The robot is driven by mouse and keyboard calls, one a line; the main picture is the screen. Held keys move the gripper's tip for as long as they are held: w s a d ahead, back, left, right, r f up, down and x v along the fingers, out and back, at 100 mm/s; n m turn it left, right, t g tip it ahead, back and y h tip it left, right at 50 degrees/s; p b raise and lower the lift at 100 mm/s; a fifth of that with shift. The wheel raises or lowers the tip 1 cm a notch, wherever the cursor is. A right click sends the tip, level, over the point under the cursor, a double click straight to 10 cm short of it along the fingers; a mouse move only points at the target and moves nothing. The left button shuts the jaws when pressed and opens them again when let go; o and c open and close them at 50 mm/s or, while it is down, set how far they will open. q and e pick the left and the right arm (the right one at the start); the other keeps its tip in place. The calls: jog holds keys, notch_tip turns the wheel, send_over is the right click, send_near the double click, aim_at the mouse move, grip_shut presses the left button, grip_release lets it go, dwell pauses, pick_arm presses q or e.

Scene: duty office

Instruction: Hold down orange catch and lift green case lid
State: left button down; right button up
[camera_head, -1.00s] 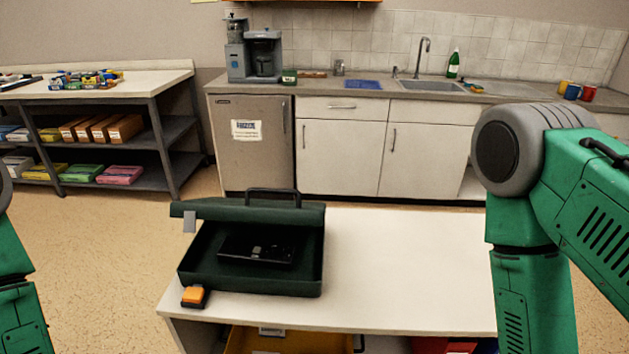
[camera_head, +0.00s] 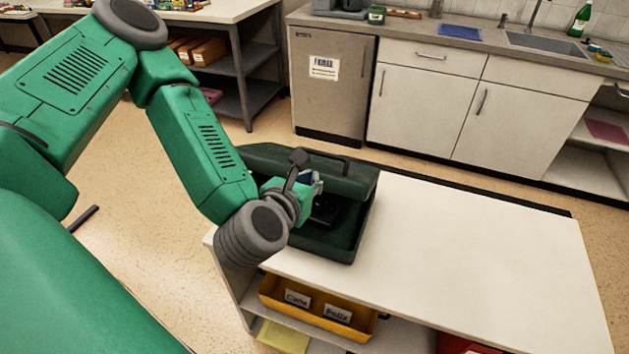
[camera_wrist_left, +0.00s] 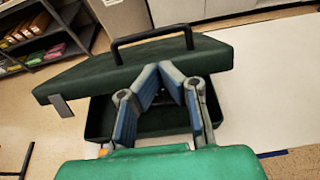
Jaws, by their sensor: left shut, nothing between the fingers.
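The dark green case stands on the white table with its lid (camera_head: 355,176) partly raised; the lid also shows in the left wrist view (camera_wrist_left: 90,82). The case's lower shell (camera_head: 345,242) is partly hidden by my left arm. My left gripper (camera_head: 316,181) is shut and empty at the case's front opening; in the left wrist view its fingertips (camera_wrist_left: 171,70) overlap the lid's front edge. I cannot tell whether they touch it. The orange catch is hidden in the head view; a small orange patch (camera_wrist_left: 103,152) shows beside my wrist in the wrist view. My right gripper is out of view.
The white tabletop (camera_head: 470,255) is clear right of the case. A yellow bin (camera_head: 318,311) sits on the shelf below. A small fridge (camera_head: 332,85) and cabinets stand behind. A dark shelf unit (camera_head: 232,75) is at the back left.

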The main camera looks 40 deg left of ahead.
aim_at(324, 172)
pick_arm(q)
jog(key=x, duration=0.6)
jog(key=b+x, duration=0.1)
jog(key=x, duration=0.1)
jog(key=shift+w+a+f, duration=0.2)
jog(key=shift+w+a, duration=0.05)
jog(key=shift+a, duration=0.2)
jog(key=shift+d, duration=0.35)
jog(key=shift+r, duration=0.1)
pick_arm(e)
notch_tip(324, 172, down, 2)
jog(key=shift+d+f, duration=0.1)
